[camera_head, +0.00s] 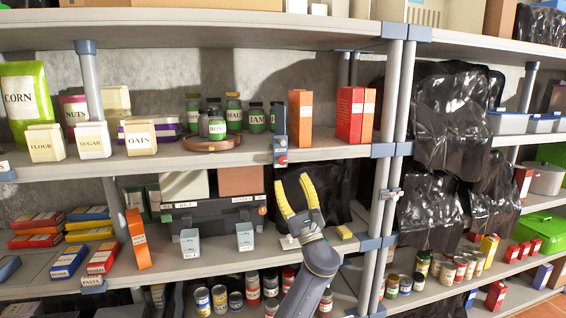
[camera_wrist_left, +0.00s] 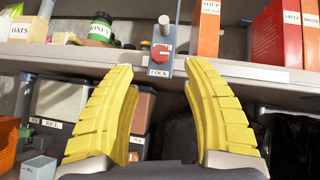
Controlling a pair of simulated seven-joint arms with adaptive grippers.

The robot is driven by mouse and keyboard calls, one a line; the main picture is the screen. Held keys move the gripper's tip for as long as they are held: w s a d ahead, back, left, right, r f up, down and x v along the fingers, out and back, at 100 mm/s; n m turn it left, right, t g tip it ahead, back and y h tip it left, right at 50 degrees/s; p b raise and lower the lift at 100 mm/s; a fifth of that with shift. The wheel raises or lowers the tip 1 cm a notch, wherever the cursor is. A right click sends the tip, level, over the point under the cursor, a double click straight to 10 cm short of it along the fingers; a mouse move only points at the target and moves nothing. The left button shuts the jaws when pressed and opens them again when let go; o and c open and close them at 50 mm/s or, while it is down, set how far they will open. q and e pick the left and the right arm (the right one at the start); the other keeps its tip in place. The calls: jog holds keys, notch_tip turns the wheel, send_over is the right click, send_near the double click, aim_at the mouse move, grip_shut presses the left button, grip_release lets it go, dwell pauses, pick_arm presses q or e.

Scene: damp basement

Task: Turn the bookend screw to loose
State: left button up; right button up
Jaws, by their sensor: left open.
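The bookend (camera_head: 279,122) is a narrow blue-grey upright at the front edge of the middle shelf, left of an orange box. Its red screw part (camera_head: 282,160) sits low on its front, at shelf-edge height. In the left wrist view the bookend (camera_wrist_left: 164,38) stands top centre, with the red part (camera_wrist_left: 160,51) above a "LOCK" label (camera_wrist_left: 158,73). A pale round knob (camera_wrist_left: 164,20) shows above the red part. My left gripper (camera_head: 293,178) is open and empty, its yellow fingers pointing up just below the screw, apart from it. My right gripper is not in view.
Orange soup boxes (camera_head: 300,118) stand right of the bookend. Jars (camera_head: 217,123) on a round brown tray (camera_head: 212,144) stand to its left. The middle shelf's front edge (camera_head: 230,160) runs above my gripper. A grey post (camera_head: 385,150) stands to the right.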

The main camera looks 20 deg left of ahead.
aim_at(284, 163)
pick_arm(q)
jog(key=shift+x, duration=3.95)
jog(key=shift+c, duration=0.3)
grip_shut()
